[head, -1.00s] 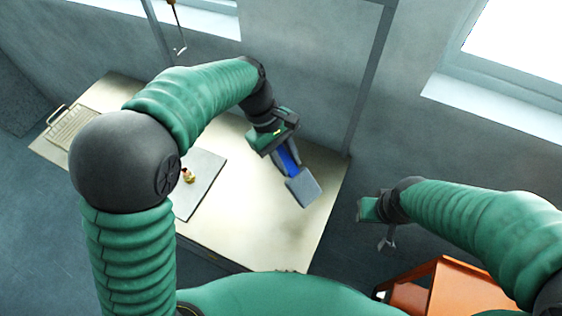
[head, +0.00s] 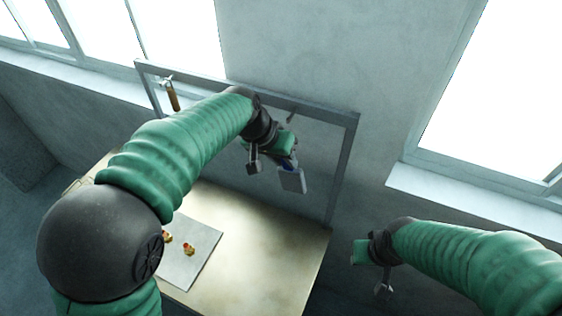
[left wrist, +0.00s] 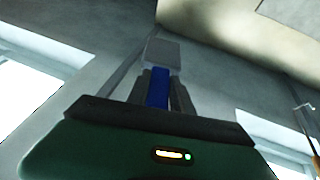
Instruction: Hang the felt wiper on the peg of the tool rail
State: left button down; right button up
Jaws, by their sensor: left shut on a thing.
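The felt wiper (head: 292,181) has a blue handle and a flat grey pad. My left gripper (head: 280,166) is shut on its handle, in front of the frame's opening and below the top bar. In the left wrist view the blue handle (left wrist: 157,86) sits between the two dark fingers, with the grey pad (left wrist: 163,52) beyond them. The tool rail (head: 325,107) is the grey top bar of a frame behind the table. A small peg (head: 292,117) shows on it, above and apart from the wiper. My right gripper (head: 373,272) is away at the right, its jaws unclear.
A tool with a wooden handle (head: 173,98) hangs at the rail's left end. The table (head: 262,255) bears a grey mat (head: 198,262) with small red-and-yellow items. The frame's right post (head: 343,165) stands close to the wiper. The table's right part is clear.

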pick_arm(q)
jog(key=shift+w+d+p, duration=0.25)
jog(key=shift+w+p, duration=0.05)
jog(key=shift+w, duration=0.3)
jog(key=w+p, duration=0.1)
jog(key=w+d+f+p, duration=0.1)
jog(key=w, duration=0.1)
jog(key=w+d+p, duration=0.1)
jog(key=w, duration=0.1)
jog(key=shift+w+f, duration=0.15)
jog(key=shift+w, duration=0.05)
jog(key=shift+f, duration=0.15)
dwell(0.4)
